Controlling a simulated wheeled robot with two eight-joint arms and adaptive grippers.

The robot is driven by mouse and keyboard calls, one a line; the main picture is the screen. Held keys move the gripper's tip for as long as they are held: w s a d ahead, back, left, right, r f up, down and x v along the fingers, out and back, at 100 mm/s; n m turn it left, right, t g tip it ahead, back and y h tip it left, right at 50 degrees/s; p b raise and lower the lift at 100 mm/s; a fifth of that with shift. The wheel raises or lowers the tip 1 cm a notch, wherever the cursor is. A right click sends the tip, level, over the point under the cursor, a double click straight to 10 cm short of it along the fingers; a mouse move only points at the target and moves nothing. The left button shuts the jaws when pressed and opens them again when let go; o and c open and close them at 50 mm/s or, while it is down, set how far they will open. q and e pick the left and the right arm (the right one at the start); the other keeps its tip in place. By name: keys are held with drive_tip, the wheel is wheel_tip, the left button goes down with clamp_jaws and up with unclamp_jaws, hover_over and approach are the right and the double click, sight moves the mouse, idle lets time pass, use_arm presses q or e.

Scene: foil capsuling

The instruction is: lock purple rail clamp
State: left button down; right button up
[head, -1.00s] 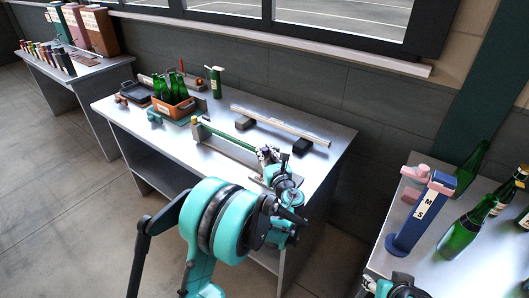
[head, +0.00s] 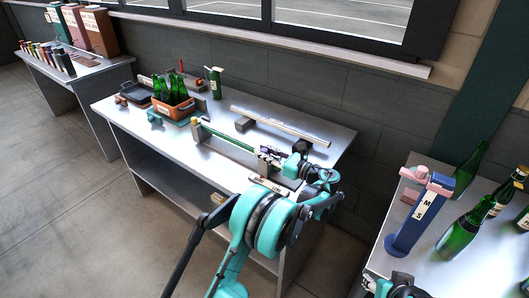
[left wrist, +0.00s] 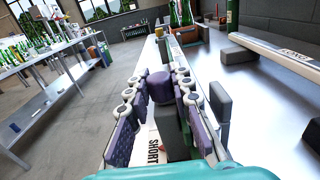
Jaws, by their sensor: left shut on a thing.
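The purple rail clamp (left wrist: 161,88) shows in the left wrist view as a rounded purple block at the near end of the rail. My left gripper (left wrist: 158,92) has one padded finger on each side of the clamp and is shut on it. In the head view my left gripper (head: 268,154) is at the near right end of the green rail (head: 228,138), where it largely hides the clamp. Whether the clamp is locked cannot be told. My right arm shows only in part at the bottom right edge of the head view, and its fingers are out of sight.
A white label reading SHORT (left wrist: 154,150) lies by the rail's near end. A long pale bar (head: 280,125) on dark blocks runs behind the rail. An orange crate (head: 172,108) of green bottles stands farther left. Bottles and a blue stand (head: 417,218) are on the right table.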

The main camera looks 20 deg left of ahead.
idle(0.4)
use_arm(q)
drive_tip(key=c, duration=1.3)
unclamp_jaws()
drive_tip(key=v, duration=1.2)
